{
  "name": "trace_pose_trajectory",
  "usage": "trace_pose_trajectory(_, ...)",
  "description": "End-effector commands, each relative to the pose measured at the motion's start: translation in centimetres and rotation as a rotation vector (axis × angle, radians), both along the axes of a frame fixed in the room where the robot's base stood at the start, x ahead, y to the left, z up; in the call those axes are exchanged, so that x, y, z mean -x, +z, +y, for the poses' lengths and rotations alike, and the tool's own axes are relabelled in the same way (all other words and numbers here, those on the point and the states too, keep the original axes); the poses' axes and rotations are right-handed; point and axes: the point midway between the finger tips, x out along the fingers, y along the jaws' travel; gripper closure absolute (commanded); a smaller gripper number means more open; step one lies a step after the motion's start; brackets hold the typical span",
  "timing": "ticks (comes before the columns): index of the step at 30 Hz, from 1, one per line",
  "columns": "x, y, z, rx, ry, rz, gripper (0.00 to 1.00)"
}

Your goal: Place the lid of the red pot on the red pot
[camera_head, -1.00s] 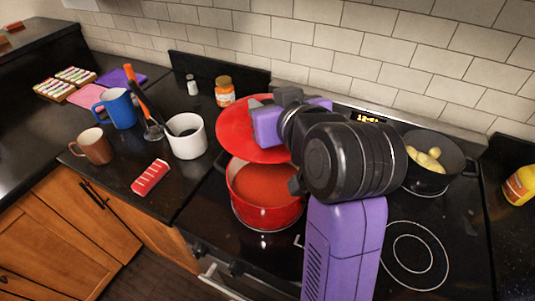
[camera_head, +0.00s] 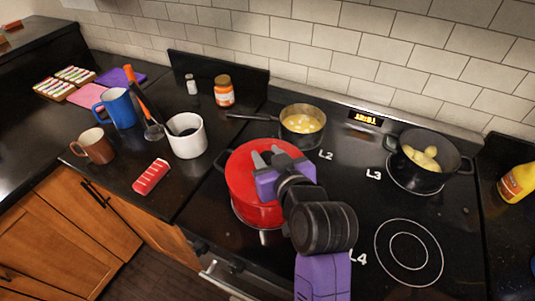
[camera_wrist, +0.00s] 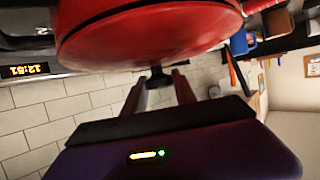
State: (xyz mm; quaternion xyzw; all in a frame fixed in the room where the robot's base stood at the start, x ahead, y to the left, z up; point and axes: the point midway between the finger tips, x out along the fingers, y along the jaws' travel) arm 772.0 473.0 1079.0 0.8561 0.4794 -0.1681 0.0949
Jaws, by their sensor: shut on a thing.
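The red lid (camera_head: 240,168) lies level over the mouth of the red pot (camera_head: 262,216) in the head view and covers its opening. The pot stands on the front left burner. My gripper (camera_head: 267,158) is above the lid, with its fingers shut on the lid's knob. In the wrist view the lid's red face (camera_wrist: 150,42) fills the top, and the dark knob (camera_wrist: 158,78) sits between my gripper's two fingers (camera_wrist: 158,86). Whether the lid rests fully on the rim or hovers slightly above it, I cannot tell. The pot's inside is hidden.
A small pan (camera_head: 301,122) with yellowish food stands behind the pot, its handle pointing left. A black pot (camera_head: 424,165) stands at the back right. The front right burner (camera_head: 408,252) is clear. A white mug (camera_head: 187,140) and a red-and-white packet (camera_head: 151,177) are on the left counter.

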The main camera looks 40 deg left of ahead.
Motion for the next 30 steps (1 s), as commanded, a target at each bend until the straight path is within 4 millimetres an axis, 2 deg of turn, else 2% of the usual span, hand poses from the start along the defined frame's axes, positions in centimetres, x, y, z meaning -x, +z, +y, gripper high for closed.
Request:
trace_pose_trajectory(7, 0.0, -0.1, 0.0, -0.001, 0.0, -0.002, 1.0)
trace_pose_trajectory(8, 0.0, -0.2, 0.0, 0.0, 0.0, -0.001, 0.65)
trace_pose_trajectory(11, 0.0, -0.1, 0.0, 0.0, 0.001, 0.0, 0.45)
trace_pose_trajectory(22, 0.0, 0.2, 0.0, 0.0, 0.0, 0.0, 0.45)
trace_pose_trajectory(26, 0.6, 0.4, -1.0, 0.001, -0.001, -0.001, 0.45)
trace_pose_trajectory(30, 1.7, 1.3, -3.0, 0.001, -0.001, -0.001, 0.45)
